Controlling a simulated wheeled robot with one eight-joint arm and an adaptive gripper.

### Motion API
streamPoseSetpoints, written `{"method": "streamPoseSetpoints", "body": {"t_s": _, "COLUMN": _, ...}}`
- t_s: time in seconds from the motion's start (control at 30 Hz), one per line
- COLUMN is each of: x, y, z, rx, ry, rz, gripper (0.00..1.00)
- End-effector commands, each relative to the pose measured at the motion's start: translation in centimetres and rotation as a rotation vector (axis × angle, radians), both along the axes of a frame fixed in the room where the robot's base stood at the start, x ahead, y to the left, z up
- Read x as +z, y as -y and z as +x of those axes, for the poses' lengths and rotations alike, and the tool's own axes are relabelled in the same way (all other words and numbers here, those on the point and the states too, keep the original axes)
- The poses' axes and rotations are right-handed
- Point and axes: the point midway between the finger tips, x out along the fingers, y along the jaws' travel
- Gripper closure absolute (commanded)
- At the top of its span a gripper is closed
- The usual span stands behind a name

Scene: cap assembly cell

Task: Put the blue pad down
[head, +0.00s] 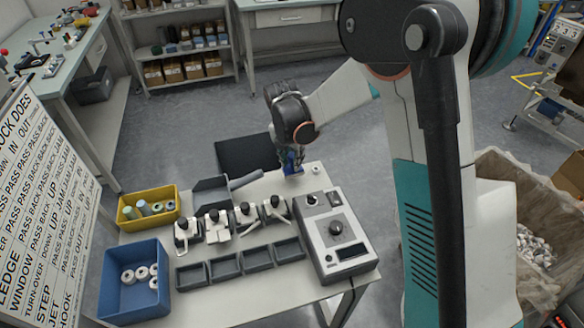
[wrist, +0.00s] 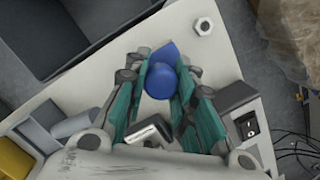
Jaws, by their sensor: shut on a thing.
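The blue pad (head: 292,163) is held between the fingertips of my gripper (head: 288,155), over the back right part of the white table (head: 282,188). In the wrist view the pad (wrist: 160,80) shows a rounded blue end and a flatter blue part beyond it, between the two green-sided fingers of my gripper (wrist: 158,88). My gripper is shut on the pad and points down. The fingers hide the pad's sides. I cannot tell whether its underside touches the table.
A white nut (head: 316,169) lies just right of the pad. A grey control box (head: 335,241) stands nearer on the right. Clamps (head: 217,225), dark trays (head: 226,264), a yellow bin (head: 147,207) and a blue bin (head: 134,283) fill the left.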

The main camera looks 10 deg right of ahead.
Motion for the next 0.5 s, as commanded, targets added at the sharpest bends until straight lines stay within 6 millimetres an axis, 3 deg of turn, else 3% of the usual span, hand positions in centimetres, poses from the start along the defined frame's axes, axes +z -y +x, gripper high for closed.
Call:
{"method": "streamPoseSetpoints", "body": {"t_s": 0.2, "x": -3.3, "y": 0.0, "z": 0.0, "rx": 0.0, "ry": 0.0, "rz": 0.0, "gripper": 0.98}}
{"method": "streamPoseSetpoints", "body": {"t_s": 0.5, "x": -3.4, "y": 0.0, "z": 0.0, "rx": 0.0, "ry": 0.0, "rz": 0.0, "gripper": 0.99}}
